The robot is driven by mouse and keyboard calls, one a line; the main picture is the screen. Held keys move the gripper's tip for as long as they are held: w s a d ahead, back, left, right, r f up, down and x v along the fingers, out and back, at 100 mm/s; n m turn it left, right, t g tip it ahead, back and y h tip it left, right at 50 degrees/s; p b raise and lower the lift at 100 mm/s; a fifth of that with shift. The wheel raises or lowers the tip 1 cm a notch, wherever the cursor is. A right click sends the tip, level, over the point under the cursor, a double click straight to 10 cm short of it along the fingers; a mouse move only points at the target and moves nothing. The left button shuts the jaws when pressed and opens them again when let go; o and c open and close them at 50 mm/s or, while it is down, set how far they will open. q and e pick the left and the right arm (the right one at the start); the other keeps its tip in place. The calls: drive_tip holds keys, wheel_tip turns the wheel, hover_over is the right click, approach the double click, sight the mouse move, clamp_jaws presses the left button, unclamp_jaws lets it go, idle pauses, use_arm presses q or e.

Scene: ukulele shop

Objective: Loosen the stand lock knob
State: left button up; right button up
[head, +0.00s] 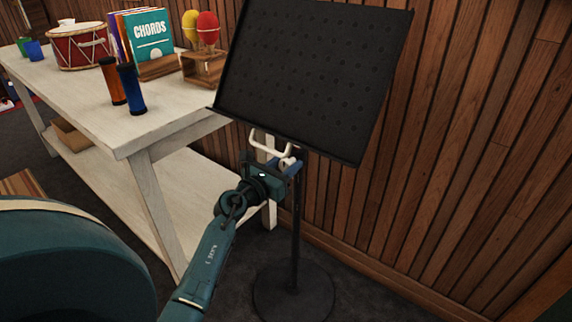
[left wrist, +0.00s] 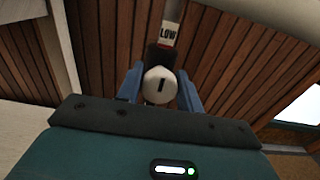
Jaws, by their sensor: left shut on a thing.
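The black music stand (head: 320,75) stands upright at centre right, its perforated desk tilted, on a thin pole (head: 296,225) and round base (head: 293,297). In the left wrist view the stand lock knob (left wrist: 160,87) is a round off-white cap with a short dark mark, upright in that picture. My left gripper (head: 284,166) is at the pole just under the desk. Its blue fingers (left wrist: 161,90) lie on both sides of the knob and are shut on it. The knob is largely hidden by my gripper in the head view. My right gripper is not in view.
A label reading LOW (left wrist: 168,33) shows beyond the knob. A whitewashed table (head: 70,98) on the left holds a red drum (head: 80,48), books (head: 150,37), maracas (head: 208,27) and shakers (head: 131,90). A wood-slat wall (head: 450,150) stands close behind the stand.

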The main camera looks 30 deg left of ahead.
use_arm(q)
drive_tip(key=c, duration=0.3)
drive_tip(key=shift+c, duration=0.2)
